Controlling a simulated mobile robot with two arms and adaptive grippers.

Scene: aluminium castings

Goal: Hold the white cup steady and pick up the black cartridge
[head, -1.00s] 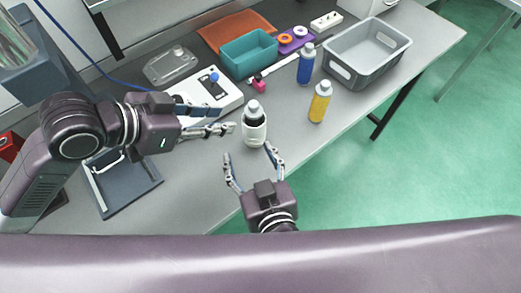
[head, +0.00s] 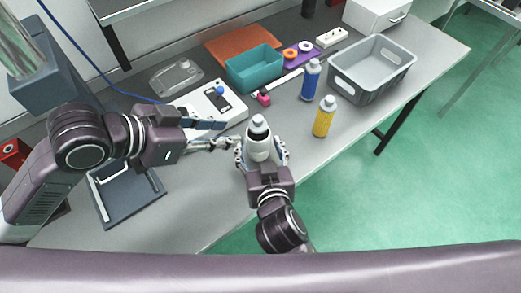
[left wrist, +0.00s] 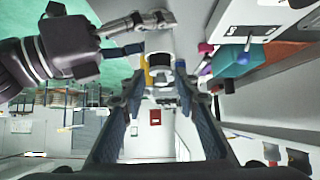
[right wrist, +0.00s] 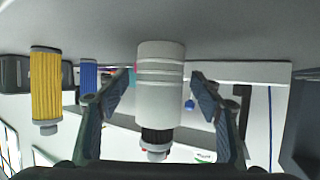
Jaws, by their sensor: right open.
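The white cup (head: 260,150) stands upright on the bench. The black cartridge (right wrist: 157,136) with its grey cap (head: 258,122) sticks out of the cup's top; its lower part is hidden inside. My right gripper (head: 262,155) is open, its fingers on both sides of the cup. In the right wrist view the cup (right wrist: 160,85) stands between these fingers, with gaps showing. My left gripper (head: 228,134) is open and empty just left of the cup. In the left wrist view the cartridge (left wrist: 162,88) shows between the left fingertips, farther out.
A grey crate (head: 345,88), teal bin (head: 250,75) and white device (head: 228,110) are behind. A dark tray (head: 125,200) lies at left. The bench's front edge is close to the cup.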

